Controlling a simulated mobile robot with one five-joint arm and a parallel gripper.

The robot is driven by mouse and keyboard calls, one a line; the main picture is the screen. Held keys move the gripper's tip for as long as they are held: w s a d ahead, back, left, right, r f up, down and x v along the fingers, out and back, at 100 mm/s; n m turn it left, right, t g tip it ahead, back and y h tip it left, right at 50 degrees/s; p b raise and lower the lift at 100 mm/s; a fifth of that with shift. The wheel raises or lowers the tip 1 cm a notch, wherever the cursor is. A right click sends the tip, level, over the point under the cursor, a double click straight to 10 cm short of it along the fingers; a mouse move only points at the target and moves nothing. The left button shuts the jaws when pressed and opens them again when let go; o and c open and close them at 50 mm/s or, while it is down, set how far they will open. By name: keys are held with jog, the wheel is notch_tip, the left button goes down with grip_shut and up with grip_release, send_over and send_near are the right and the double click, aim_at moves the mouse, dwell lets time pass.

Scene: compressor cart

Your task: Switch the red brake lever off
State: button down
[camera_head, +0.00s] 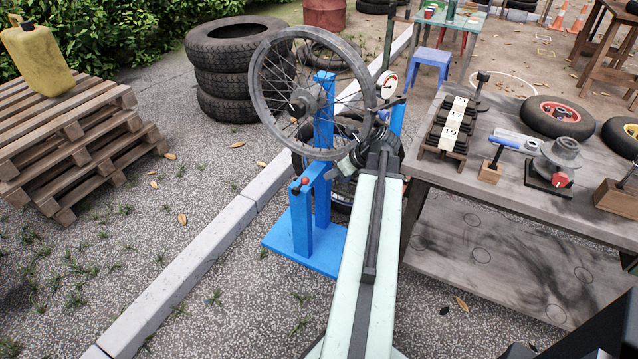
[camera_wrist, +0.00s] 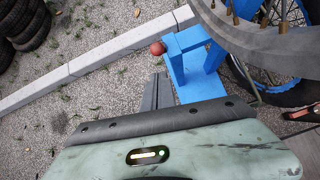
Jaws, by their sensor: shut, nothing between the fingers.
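The blue wheel stand (camera_head: 302,225) stands on the ground left of my arm and carries a spoked wheel (camera_head: 262,95). A small red ball knob (camera_head: 305,181), which looks like the brake lever's end, is at the stand's lower front block. In the wrist view the red knob (camera_wrist: 158,48) sits at the left end of the blue stand's arm (camera_wrist: 190,42); the lever's shaft is mostly hidden. My gripper (camera_wrist: 157,78) is shut and empty, with its grey fingertips just below the knob in the picture and apart from it.
A wooden workbench (camera_head: 470,185) stands right of my arm, with a grey device with a red knob (camera_head: 560,180) on it. A pallet stack (camera_head: 85,140) and stacked tyres (camera_head: 225,75) are to the left. A stone kerb (camera_head: 200,245) crosses the ground.

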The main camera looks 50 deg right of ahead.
jog(key=b, duration=0.7)
send_near(301, 185)
notch_tip(301, 185, down, 4)
jog(key=shift+w+f, duration=0.2)
jog(key=shift+w, duration=0.2)
